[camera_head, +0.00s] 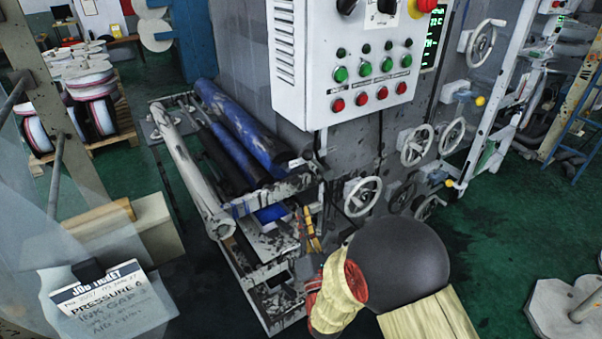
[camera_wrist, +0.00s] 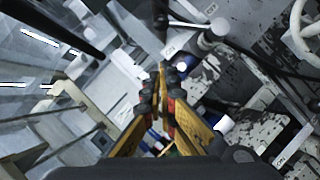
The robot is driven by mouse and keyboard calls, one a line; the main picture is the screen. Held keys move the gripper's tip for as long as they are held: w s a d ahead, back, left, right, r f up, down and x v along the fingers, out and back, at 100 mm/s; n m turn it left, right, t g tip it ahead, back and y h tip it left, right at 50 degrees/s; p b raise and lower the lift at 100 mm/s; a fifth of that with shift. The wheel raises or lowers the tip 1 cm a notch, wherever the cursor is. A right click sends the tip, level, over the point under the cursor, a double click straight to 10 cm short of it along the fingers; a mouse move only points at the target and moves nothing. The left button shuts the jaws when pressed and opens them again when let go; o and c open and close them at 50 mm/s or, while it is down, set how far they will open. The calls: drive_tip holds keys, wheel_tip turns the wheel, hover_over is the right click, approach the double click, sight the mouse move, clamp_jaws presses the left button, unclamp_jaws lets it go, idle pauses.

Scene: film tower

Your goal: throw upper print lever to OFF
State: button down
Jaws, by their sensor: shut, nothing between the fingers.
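My gripper (camera_head: 311,222) has yellow-orange fingers and is low beside the machine's front, right of the roller rack. In the wrist view my gripper (camera_wrist: 162,68) is shut, its fingertips together with nothing between them. A grey metal lever with a round end (camera_wrist: 219,28) stands ahead and right of the fingertips, apart from them. A second pale knob (camera_wrist: 223,124) is right of the fingers, and an ON mark (camera_wrist: 281,160) is lower right. I cannot tell which lever is the upper print lever.
A control box (camera_head: 345,60) with green and red buttons overhangs the machine. White handwheels (camera_head: 416,145) stick out to the right. A rack with blue rollers (camera_head: 240,125) is left of my gripper. A job ticket (camera_head: 110,300) is at lower left.

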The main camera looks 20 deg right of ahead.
sight(317, 165)
drive_tip(key=shift+w, duration=0.1)
drive_tip(key=d+r+b+x, duration=0.1)
drive_tip(key=d+r+x, duration=0.1)
drive_tip(key=x, duration=1)
drive_tip(key=shift+r, duration=0.2)
drive_tip(key=shift+d+r+m, duration=0.2)
drive_tip(key=shift+r+m, duration=0.05)
drive_tip(key=shift+m, duration=0.25)
drive_tip(key=shift+d+r+h, duration=0.1)
drive_tip(key=shift+r+h, duration=0.1)
drive_tip(key=shift+h, duration=0.1)
